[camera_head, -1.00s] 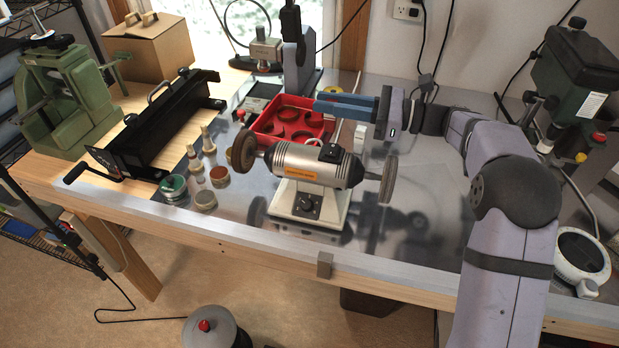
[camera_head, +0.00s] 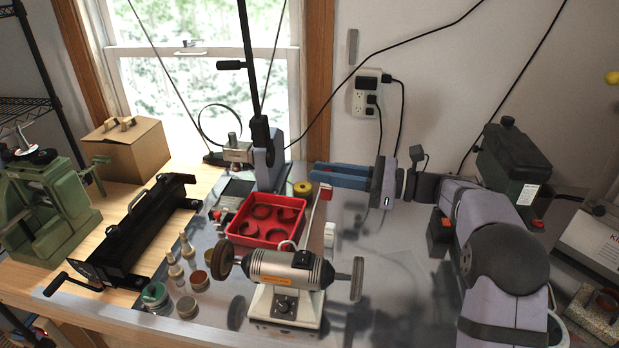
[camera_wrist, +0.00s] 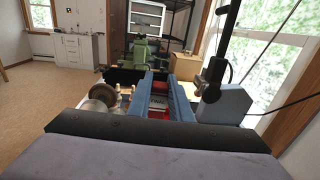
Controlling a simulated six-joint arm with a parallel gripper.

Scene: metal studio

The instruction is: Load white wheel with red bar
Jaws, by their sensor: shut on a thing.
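My gripper (camera_head: 314,173) has blue fingers pointing left, above the bench behind the grinder; the fingers also show in the wrist view (camera_wrist: 165,92). It is shut on the red bar (camera_head: 327,191), of which a small red piece shows just under the fingers. A long tan strip runs down from there towards the grinder; I cannot tell whether it belongs to the bar. The bench grinder (camera_head: 285,268) carries a pale greyish wheel (camera_head: 357,279) on its right and a brown wheel (camera_head: 222,260) on its left. Neither wheel looks clearly white. My gripper is apart from both.
A red tray (camera_head: 246,238) with round recesses lies left of my gripper. Small jars (camera_head: 187,306) and bottles stand left of the grinder. A black bending tool (camera_head: 140,230) and a green press (camera_head: 45,210) stand farther left. The metal bench right of the grinder is fairly clear.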

